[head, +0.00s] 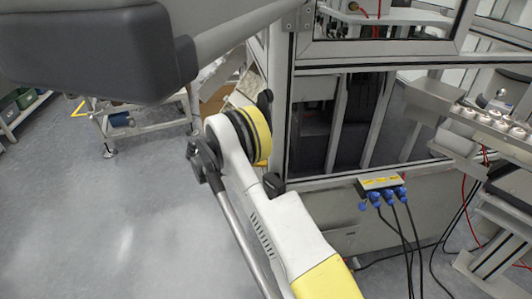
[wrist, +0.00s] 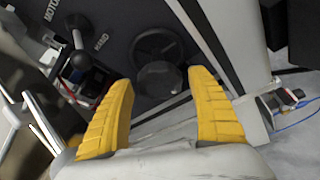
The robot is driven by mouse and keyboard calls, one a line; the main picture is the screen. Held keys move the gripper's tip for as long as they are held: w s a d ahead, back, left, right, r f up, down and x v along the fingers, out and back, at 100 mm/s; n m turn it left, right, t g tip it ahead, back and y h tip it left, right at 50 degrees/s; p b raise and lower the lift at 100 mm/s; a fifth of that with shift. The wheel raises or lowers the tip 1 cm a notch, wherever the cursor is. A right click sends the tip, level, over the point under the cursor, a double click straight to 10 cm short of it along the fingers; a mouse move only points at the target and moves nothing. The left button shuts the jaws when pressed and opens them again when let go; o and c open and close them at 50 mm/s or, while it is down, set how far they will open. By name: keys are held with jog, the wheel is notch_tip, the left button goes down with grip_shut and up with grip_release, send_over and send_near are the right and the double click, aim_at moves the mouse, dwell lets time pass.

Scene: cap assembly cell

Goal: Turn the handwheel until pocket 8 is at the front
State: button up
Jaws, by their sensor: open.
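A dark handwheel (wrist: 137,46) shows in the wrist view, beyond my fingertips and near the top middle. A dark round piece, perhaps its grip or hub, is at its lower side. My gripper (wrist: 162,79) has two yellow ribbed fingers spread wide, with nothing between them. The handwheel lies ahead of the gap, apart from the fingers as far as I can tell. In the head view neither the gripper nor the handwheel can be made out. No pocket numbers are legible, so I cannot tell which pocket is at the front.
A black panel (wrist: 112,22) reads MOTOR and HAND, with a ball-topped lever (wrist: 78,62) left of the handwheel. A pale frame post (wrist: 235,70) stands close right of my fingers. The head view shows a blue-plug socket box (head: 380,183) with hanging cables and open floor left.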

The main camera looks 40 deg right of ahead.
jog(key=w+a, duration=0.3)
jog(key=a, duration=0.9)
jog(key=shift+a, duration=0.15)
jog(key=shift+r, duration=0.1)
